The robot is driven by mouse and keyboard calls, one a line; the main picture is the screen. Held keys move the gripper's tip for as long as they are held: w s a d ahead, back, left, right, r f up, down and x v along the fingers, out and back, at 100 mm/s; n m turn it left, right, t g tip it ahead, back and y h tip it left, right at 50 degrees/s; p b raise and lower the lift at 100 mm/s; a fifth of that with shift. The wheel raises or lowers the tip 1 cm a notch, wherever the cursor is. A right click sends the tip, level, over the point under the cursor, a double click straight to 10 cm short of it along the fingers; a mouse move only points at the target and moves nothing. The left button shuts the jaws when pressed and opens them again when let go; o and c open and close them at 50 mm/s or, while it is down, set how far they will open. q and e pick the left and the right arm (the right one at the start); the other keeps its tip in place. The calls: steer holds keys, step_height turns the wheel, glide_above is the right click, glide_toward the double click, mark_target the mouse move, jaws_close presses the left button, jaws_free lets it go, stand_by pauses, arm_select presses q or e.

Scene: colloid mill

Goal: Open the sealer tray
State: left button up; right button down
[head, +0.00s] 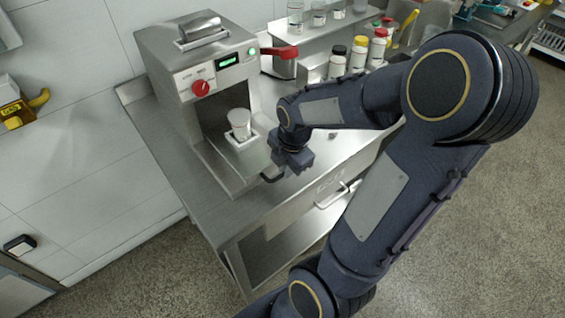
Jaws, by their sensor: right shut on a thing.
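The sealer (197,85) is a steel box machine with a green display, a red knob and a red lever, on the steel table. Its tray (221,168) is a flat plate at the base, extending out in front of the housing. A white cup (240,124) stands upright in a square holder on the tray. My right gripper (275,176) is shut on the tray's dark handle (268,180) at the tray's front right corner. The fingertips are small and partly hidden by the gripper body. My left gripper is not in view.
Bottles with black, yellow and red caps (358,56) stand in a rack behind my right arm. A shelf with small jars (318,18) is at the back. The steel table (240,218) is clear at its near left end. A white door handle (333,197) is on the table's front.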

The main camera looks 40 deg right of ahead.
steer(key=c, duration=1.5)
jaws_free()
step_height(320, 180, up, 8)
steer(key=s, duration=0.1)
steer(key=shift+s+f+p, duration=0.15)
steer(key=shift+p, duration=0.15)
steer(key=shift+a, duration=0.1)
steer(key=s+a+r+m+t+y, duration=0.1)
steer(key=s+a+m, duration=0.3)
steer(key=a+m, duration=0.4)
steer(key=s+a+m+t+y, duration=0.2)
steer(key=s+a+m+y, duration=0.1)
steer(key=a+m, duration=0.5)
steer(key=m, duration=0.2)
steer(key=shift+s+r+m+t, duration=0.35)
steer(key=shift+m+t, duration=0.05)
